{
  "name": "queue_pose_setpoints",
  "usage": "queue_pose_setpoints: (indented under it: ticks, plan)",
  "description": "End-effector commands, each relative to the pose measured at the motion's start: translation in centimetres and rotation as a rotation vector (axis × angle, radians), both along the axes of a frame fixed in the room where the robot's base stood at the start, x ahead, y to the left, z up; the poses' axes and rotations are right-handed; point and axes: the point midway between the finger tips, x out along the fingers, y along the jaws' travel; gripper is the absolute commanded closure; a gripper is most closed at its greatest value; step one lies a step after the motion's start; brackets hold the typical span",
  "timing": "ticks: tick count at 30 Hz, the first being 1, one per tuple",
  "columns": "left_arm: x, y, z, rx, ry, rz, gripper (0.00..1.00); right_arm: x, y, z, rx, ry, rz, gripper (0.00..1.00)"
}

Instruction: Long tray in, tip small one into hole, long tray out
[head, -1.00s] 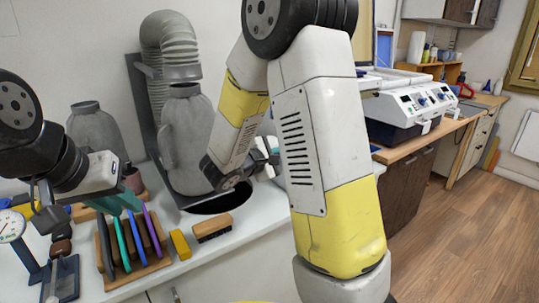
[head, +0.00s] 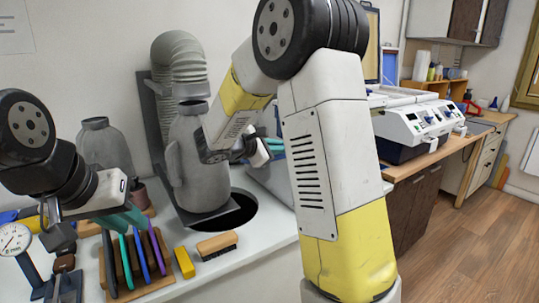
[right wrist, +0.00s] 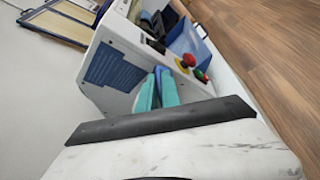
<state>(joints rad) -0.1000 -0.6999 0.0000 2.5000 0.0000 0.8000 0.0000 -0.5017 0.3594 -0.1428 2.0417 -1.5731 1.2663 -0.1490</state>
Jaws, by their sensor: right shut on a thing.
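The round black hole (head: 238,212) is in the white counter, beside a grey canister (head: 197,165). My right gripper (head: 272,147) is above and behind the hole, partly hidden by my right arm. In the right wrist view its teal fingers (right wrist: 156,90) are close together at a long dark bar (right wrist: 165,121). It looks held there, and I cannot tell for certain that it is the long tray. I cannot make out the small tray in either view. My left gripper (head: 123,219), with teal fingers, is over the wooden rack (head: 150,283); its opening is unclear.
The rack holds several coloured tools. A yellow block (head: 184,262) and a brush (head: 217,245) lie before the hole. A ribbed grey hose (head: 180,65) rises behind the canister. A white machine (head: 425,120) stands on the wooden bench at right.

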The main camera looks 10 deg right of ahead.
Motion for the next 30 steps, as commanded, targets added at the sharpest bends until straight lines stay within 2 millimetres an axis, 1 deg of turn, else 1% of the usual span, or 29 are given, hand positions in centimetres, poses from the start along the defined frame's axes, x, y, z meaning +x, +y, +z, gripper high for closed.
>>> queue_pose_setpoints:
  ticks: [17, 30]
  plan:
    - [0.0, 0.0, 0.0, 0.000, 0.000, 0.000, 0.76, 3.3, 1.2, 3.2, -0.075, 0.203, 0.000, 1.00]
    - [0.0, 0.0, 0.0, 0.000, 0.000, 0.000, 0.76, 5.5, 2.0, 5.8, -0.152, 0.417, -0.002, 1.00]
